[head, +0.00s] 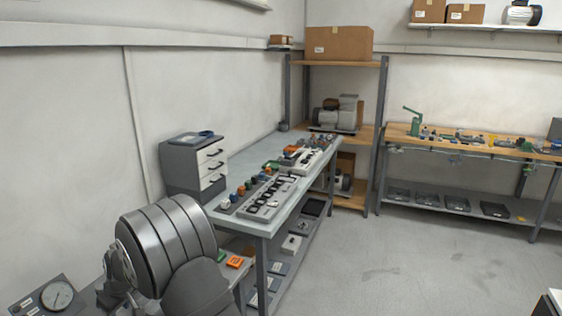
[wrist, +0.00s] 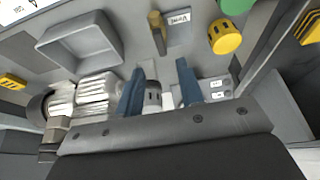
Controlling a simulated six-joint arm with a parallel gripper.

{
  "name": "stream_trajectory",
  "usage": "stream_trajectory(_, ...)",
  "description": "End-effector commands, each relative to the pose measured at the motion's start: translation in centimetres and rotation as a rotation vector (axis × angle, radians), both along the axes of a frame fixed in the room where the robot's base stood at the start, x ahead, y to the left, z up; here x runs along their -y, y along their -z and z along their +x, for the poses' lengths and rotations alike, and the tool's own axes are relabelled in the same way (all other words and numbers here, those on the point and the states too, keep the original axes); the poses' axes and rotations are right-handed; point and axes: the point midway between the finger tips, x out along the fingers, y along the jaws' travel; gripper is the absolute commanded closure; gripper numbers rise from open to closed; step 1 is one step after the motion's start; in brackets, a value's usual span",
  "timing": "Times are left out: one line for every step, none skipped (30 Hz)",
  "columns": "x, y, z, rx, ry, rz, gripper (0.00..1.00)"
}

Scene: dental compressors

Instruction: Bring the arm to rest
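My gripper (wrist: 160,80) shows in the wrist view, with two blue fingers standing apart above a dark grey body. The fingers look open, with no object clearly clasped between them. A grey and white slotted part (wrist: 153,97) shows in the gap, and I cannot tell how far behind the fingers it lies. I cannot make out the gripper in the head view. A large dark grey rounded body fills the lower left there and hides what is behind it.
In the wrist view, a ribbed metal motor (wrist: 98,92), a grey tray (wrist: 80,40) and a yellow knob (wrist: 224,37) lie close by. In the head view, a long workbench (head: 325,147) holds several parts. The floor (head: 400,265) at right is clear.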

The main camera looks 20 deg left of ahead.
Motion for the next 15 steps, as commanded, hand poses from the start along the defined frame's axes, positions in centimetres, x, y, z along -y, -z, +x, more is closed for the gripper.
stream_trajectory(-0.3, 1.1, 0.0, -0.001, 0.000, -0.002, 0.65)
stream_trajectory(-0.6, 1.5, 0.0, -0.001, 0.000, -0.002, 0.65)
stream_trajectory(-0.8, 2.2, -0.1, -0.001, 0.000, -0.003, 0.65)
stream_trajectory(-1.0, 2.7, 0.0, -0.001, 0.000, -0.002, 0.65)
stream_trajectory(-1.2, 3.2, 0.0, -0.001, 0.000, -0.002, 0.65)
stream_trajectory(-1.5, 3.8, -0.1, -0.001, 0.000, -0.002, 0.65)
stream_trajectory(-1.7, 4.2, -0.1, -0.001, 0.000, -0.001, 0.65)
stream_trajectory(-1.9, 4.6, -0.1, -0.001, 0.000, -0.002, 0.65)
stream_trajectory(-2.1, 5.1, -0.1, -0.001, 0.000, -0.002, 0.65)
stream_trajectory(-2.2, 5.4, -0.1, -0.001, 0.000, -0.001, 0.65)
stream_trajectory(-2.3, 5.8, -0.1, -0.001, 0.000, -0.001, 0.65)
stream_trajectory(-2.5, 6.2, -0.1, -0.001, 0.000, -0.001, 0.65)
stream_trajectory(-2.6, 6.4, -0.1, 0.000, 0.000, -0.001, 0.65)
stream_trajectory(-2.7, 6.6, -0.1, 0.000, -0.001, 0.000, 0.65)
stream_trajectory(-2.8, 6.8, -0.1, 0.000, -0.001, 0.001, 0.65)
